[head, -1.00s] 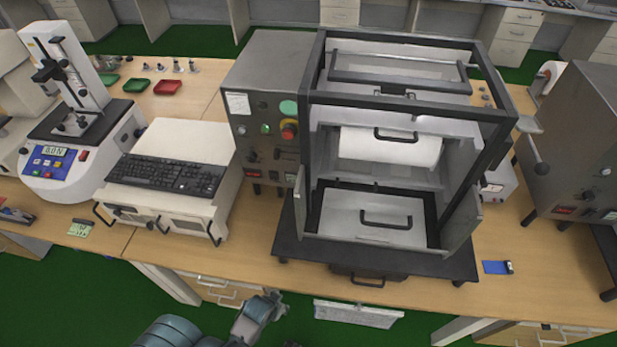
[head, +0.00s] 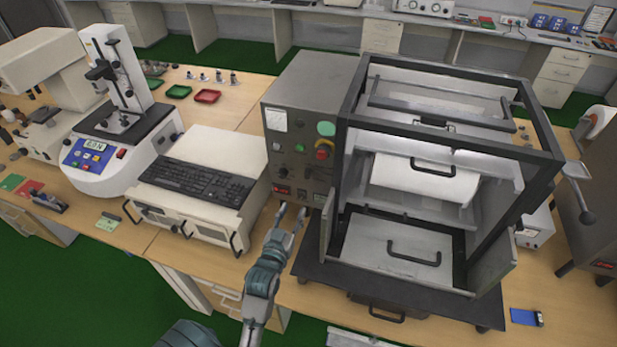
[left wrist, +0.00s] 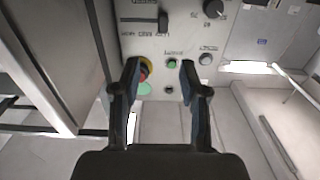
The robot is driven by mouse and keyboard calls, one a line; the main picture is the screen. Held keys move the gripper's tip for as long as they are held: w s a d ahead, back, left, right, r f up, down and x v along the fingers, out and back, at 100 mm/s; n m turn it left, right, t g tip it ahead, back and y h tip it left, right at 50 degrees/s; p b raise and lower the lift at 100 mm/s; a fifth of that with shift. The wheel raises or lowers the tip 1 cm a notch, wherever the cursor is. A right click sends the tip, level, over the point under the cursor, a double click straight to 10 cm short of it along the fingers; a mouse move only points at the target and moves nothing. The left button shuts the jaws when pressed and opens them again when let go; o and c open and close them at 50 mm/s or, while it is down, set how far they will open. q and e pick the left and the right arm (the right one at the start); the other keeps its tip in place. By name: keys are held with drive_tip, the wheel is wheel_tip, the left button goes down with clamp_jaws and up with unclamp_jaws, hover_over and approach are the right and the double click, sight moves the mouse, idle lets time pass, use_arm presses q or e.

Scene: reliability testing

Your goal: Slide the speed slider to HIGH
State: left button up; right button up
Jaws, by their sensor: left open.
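The speed slider (left wrist: 163,20) shows at the top of the left wrist view as a small black handle in a straight slot on the grey control panel (left wrist: 240,40). The handle sits near the right end of the slot in that view. The labels beside it look inverted and are too small to read surely. In the head view the panel (head: 281,147) is on the left front of the framed machine. My left gripper (head: 292,212) is open and empty, in front of and below the panel. In the left wrist view its fingers (left wrist: 160,64) are apart, not touching the slider. My right gripper is out of view.
A red-and-yellow emergency stop (head: 323,150) and a green button (head: 326,129) are on the panel. A keyboard (head: 197,180) lies on a beige unit (head: 200,145) to the left. The machine's open frame (head: 450,140) stands to the right.

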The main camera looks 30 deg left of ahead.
use_arm(q)
approach(307, 176)
drive_tip(key=x, duration=0.5)
drive_tip(key=shift+w+a, duration=0.1)
drive_tip(key=shift+a, duration=0.3)
drive_tip(key=w, duration=0.2)
drive_tip(key=shift+w, duration=1.15)
drive_tip(key=shift+a, duration=0.15)
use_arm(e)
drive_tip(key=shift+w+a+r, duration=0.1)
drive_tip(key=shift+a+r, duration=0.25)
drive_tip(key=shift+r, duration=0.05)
